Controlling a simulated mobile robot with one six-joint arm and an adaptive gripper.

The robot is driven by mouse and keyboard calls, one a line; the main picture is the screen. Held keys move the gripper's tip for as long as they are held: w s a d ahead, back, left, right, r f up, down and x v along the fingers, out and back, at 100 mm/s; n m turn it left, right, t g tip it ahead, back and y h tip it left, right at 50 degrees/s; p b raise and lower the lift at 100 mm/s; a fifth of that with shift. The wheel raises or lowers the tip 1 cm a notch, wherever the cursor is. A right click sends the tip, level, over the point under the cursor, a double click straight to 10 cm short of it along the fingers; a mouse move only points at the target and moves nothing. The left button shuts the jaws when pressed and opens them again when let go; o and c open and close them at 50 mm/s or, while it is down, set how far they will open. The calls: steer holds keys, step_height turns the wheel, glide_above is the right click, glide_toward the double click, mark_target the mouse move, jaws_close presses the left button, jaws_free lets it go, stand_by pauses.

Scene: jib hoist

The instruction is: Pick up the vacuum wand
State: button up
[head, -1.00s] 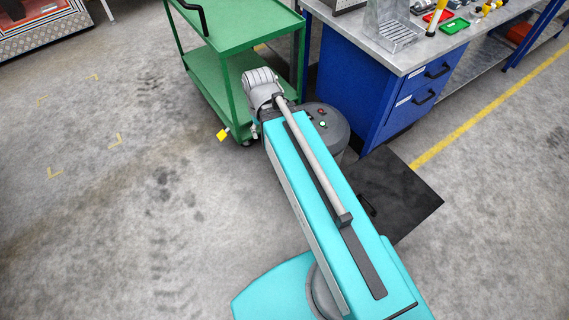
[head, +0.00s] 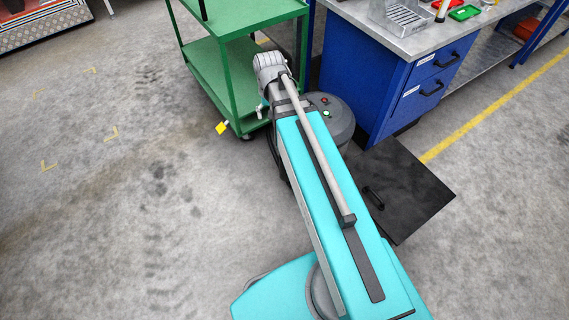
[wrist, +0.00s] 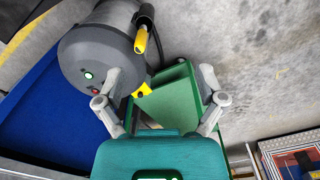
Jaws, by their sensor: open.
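In the wrist view, a dark grey vacuum canister (wrist: 90,55) with a green-lit button fills the upper left. A yellow-and-black piece (wrist: 140,40), seemingly the vacuum wand's grip, stands at its right side beside a black hose. I cannot make out the wand's full length. My gripper (wrist: 160,74) is open and empty, its two fingers spread with the canister's lower right edge near the left finger. The yellow-and-black piece lies above and left of the gap between the fingertips. In the head view, the canister (head: 334,115) shows partly behind my arm, which hides the grip.
A green two-shelf cart (head: 215,65) stands close beyond the canister. A blue drawer bench (head: 375,85) stands right of it. The floor at left is clear.

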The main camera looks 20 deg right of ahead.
steer(key=w+d+f+m+b, duration=0.2)
steer(key=w+d+f+b, duration=0.3)
steer(key=f+b, duration=0.2)
steer(key=w+d+f+m+b, duration=0.3)
steer(key=w+d+f+b, duration=0.2)
steer(key=f+b, duration=0.3)
steer(key=shift+w+d+f+m, duration=0.35)
steer(key=shift+w+f, duration=0.2)
steer(key=shift+f, duration=0.4)
step_height(320, 180, down, 9)
steer(key=b, duration=0.9)
steer(key=shift+r, duration=0.2)
steer(key=f+b, duration=0.3)
steer(key=shift+a+f, duration=0.2)
steer(key=shift+a, duration=0.05)
steer(key=shift+f+b, duration=0.9)
steer(key=shift+b, duration=0.15)
jaws_close()
